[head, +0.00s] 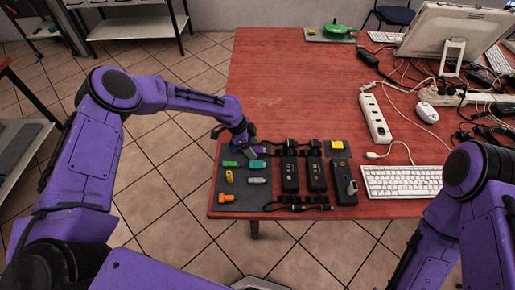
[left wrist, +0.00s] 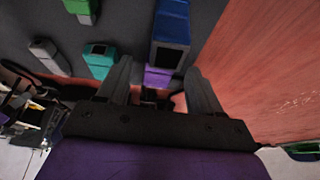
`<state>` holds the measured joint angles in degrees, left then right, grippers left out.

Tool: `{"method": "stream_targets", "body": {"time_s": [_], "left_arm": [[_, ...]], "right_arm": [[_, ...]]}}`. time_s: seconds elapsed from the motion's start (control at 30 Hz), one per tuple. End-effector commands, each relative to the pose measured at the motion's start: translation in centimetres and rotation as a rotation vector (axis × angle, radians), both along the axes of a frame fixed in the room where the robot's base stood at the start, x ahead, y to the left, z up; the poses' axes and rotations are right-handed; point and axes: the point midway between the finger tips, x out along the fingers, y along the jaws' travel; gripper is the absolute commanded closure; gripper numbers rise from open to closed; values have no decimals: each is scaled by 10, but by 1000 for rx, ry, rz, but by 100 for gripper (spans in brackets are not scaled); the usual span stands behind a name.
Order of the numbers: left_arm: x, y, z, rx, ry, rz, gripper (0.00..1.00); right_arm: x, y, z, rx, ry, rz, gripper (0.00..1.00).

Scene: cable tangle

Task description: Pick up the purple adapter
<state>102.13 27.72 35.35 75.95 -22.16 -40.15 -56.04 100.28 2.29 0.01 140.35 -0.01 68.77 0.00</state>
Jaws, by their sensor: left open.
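The purple adapter (left wrist: 158,77) shows in the left wrist view as a small purple block between my left gripper's fingers, just beyond the dark palm. Part of it is hidden. My left gripper (left wrist: 159,66) is open, with one finger on each side of the adapter; I cannot tell whether either touches it. In the head view my left gripper (head: 247,146) is at the back edge of the dark mat, and I cannot make out the purple adapter there. My right arm shows at the right, but its gripper is out of view.
A blue adapter (left wrist: 172,22) with a grey end lies right beside the purple one. A teal adapter (left wrist: 98,58) lies to the left. Green (head: 230,164), yellow (head: 229,176) and orange (head: 228,198) pieces share the mat. Black power bricks (head: 290,174) stand right. The red table (head: 290,80) is clear behind.

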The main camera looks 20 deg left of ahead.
Motion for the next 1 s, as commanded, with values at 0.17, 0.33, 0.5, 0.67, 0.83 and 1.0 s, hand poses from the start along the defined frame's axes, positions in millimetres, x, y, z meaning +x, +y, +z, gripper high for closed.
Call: {"method": "stream_targets", "body": {"time_s": [0.17, 0.33, 0.5, 0.67, 0.83, 1.0], "left_arm": [[-1, 1, 0, 0, 0, 1, 51], [-1, 1, 0, 0, 0, 2, 100], [0, 2, 0, 1, 0, 2, 100], [0, 1, 5, 0, -1, 2, 100], [1, 1, 31, -1, -6, 0, 100], [-35, -8, 74, -1, -6, -2, 100]], "right_arm": [[0, 0, -1, 0, 1, 0, 57], [0, 0, -1, 1, 1, 0, 57], [0, 0, -1, 1, 1, 0, 57], [0, 0, -2, 1, 1, 0, 57], [0, 0, -7, 1, 1, 0, 57], [0, 0, -16, 1, 1, 0, 57]]}}
